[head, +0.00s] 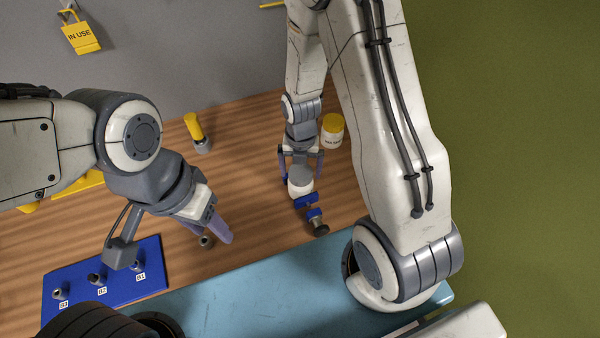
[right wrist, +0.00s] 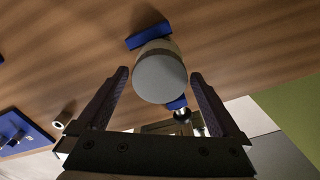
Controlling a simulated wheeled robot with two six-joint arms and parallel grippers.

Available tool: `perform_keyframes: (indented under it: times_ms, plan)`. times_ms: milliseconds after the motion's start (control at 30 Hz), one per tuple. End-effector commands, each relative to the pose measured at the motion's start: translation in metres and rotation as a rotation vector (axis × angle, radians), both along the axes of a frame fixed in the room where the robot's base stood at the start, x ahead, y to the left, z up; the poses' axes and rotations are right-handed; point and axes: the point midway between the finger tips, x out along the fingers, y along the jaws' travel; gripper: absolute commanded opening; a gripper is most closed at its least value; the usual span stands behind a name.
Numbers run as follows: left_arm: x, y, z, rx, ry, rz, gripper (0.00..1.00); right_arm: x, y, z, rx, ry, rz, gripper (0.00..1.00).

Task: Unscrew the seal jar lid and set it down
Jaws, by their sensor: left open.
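A white jar with a grey lid (head: 300,174) stands in a blue clamp (head: 306,201) with a dark knob. In the right wrist view the round grey lid (right wrist: 160,79) lies between my right gripper's fingers (right wrist: 160,74), with a gap on each side. My right gripper (head: 301,165) is open at the lid from above and holds nothing. A second white jar with a yellow lid (head: 333,123) stands behind to the right; its label is too small to read. My left gripper (head: 212,236) is open near a small metal piece (head: 206,241) on the table, well left of the clamp.
A blue board (head: 120,283) with metal pegs labelled B1, B2 and B3 lies at the front left. A yellow-handled tool (head: 195,127) stands in a grey holder at the back. Bare wooden table (head: 255,225) lies between my left gripper and the clamp.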

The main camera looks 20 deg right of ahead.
Motion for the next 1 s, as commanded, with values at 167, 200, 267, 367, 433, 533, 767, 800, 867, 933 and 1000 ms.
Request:
perform_keyframes:
  times_ms: [167,200,267,367,433,533,767,800,867,933,1000]
  plan:
    - [0.0,0.0,0.001,0.0,0.0,0.0,0.5,0.0,0.0,0.001,0.0,0.0,-0.001,1.0]
    - [0.0,0.0,0.002,0.0,0.0,0.0,0.5,0.0,0.0,0.003,0.0,0.0,-0.001,1.0]
    - [0.0,0.0,0.006,0.0,0.0,0.0,0.5,0.0,0.0,0.007,0.0,0.0,-0.001,1.0]
    - [0.0,0.0,0.014,0.0,0.0,0.0,0.5,0.0,0.0,0.016,0.0,-0.001,-0.001,1.0]
    - [0.0,0.0,0.021,0.0,0.0,0.0,0.5,0.0,0.0,0.024,0.0,-0.001,-0.001,1.0]
    - [0.0,0.0,0.029,0.0,0.0,0.0,0.5,0.0,0.0,0.033,0.0,-0.001,-0.002,1.0]
    - [0.0,0.0,0.03,0.0,0.0,0.0,0.5,0.0,0.0,0.035,0.0,0.0,-0.002,1.0]
    - [0.0,0.0,0.03,0.0,0.0,0.0,0.5,0.0,0.0,0.035,0.0,0.0,-0.002,1.0]
    - [0.0,0.0,0.03,0.0,0.0,0.0,0.5,0.0,0.0,0.035,0.0,0.0,-0.002,1.0]
    - [0.0,0.0,0.03,0.0,-0.001,-0.006,0.5,0.0,0.0,0.035,0.0,0.0,-0.043,1.0]
    - [0.0,0.0,0.03,0.0,0.0,-0.005,0.5,0.0,0.0,0.035,0.0,0.0,-0.169,1.0]
